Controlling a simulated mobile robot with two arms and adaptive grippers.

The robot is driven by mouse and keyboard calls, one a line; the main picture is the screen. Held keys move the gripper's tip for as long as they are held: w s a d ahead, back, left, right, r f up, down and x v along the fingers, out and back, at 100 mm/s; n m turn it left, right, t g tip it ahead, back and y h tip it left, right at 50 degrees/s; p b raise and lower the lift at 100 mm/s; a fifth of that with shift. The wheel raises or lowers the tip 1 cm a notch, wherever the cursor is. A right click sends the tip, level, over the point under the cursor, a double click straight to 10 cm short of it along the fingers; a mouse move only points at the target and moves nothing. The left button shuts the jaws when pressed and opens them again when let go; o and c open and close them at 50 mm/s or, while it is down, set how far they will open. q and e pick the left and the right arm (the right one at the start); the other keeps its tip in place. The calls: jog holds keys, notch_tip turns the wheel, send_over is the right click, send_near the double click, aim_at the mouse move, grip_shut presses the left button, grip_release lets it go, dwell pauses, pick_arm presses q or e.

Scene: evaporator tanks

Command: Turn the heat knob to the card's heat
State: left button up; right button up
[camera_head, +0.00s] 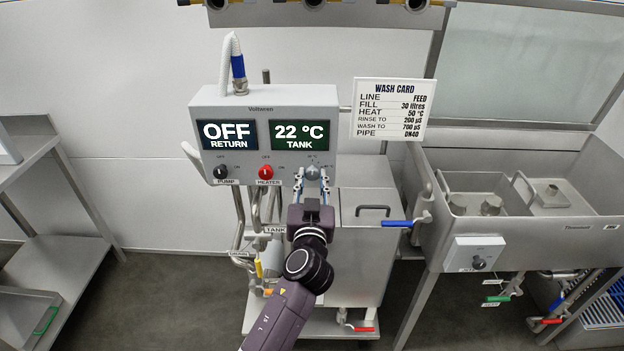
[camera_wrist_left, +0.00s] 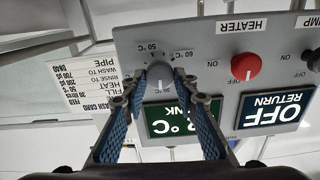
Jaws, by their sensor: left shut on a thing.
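The grey heat knob (camera_head: 312,172) is on the lower right of the control box front, below the tank display (camera_head: 300,134), which reads 22 °C. My left gripper (camera_head: 312,181) comes up from below and is shut on the knob, one finger on each side. In the upside-down left wrist view, the knob (camera_wrist_left: 160,74) sits between the fingertips (camera_wrist_left: 160,99), with 50 °C and 60 °C marks beside it. I cannot tell its pointer setting for sure. The wash card (camera_head: 390,109) reads heat 50 °C; it also shows in the left wrist view (camera_wrist_left: 88,88).
A red heater knob (camera_head: 265,172) and a black pump knob (camera_head: 220,172) sit left of the heat knob. The return display (camera_head: 227,134) reads OFF. A steel sink (camera_head: 540,215) with another knob box (camera_head: 475,254) stands at right, a steel rack (camera_head: 70,260) at left.

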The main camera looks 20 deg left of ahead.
pick_arm(q)
jog(key=m, duration=0.4)
jog(key=shift+d, duration=0.1)
jog(key=m, duration=0.3)
jog(key=shift+m, duration=0.3)
jog(key=m+p, duration=0.1)
jog(key=m, duration=0.3)
jog(key=shift+d+f+m, duration=0.1)
jog(key=shift+m, duration=0.2)
jog(key=m+p, duration=0.1)
jog(key=m, duration=0.2)
jog(key=shift+m, duration=0.3)
jog(key=m+p, duration=0.2)
jog(key=m, duration=0.1)
jog(key=shift+m, duration=0.3)
jog(key=m+p, duration=0.1)
jog(key=m, duration=0.2)
jog(key=shift+f+m+p, duration=0.1)
jog(key=shift+m+p, duration=0.2)
jog(key=shift+p, duration=0.05)
jog(key=m+p, duration=0.2)
jog(key=m, duration=0.3)
jog(key=shift+f+p, duration=0.1)
jog(key=shift+p, duration=0.3)
jog(key=shift+f+m+p, duration=0.1)
jog(key=shift+m+p, duration=0.6)
jog(key=shift+m, duration=0.9)
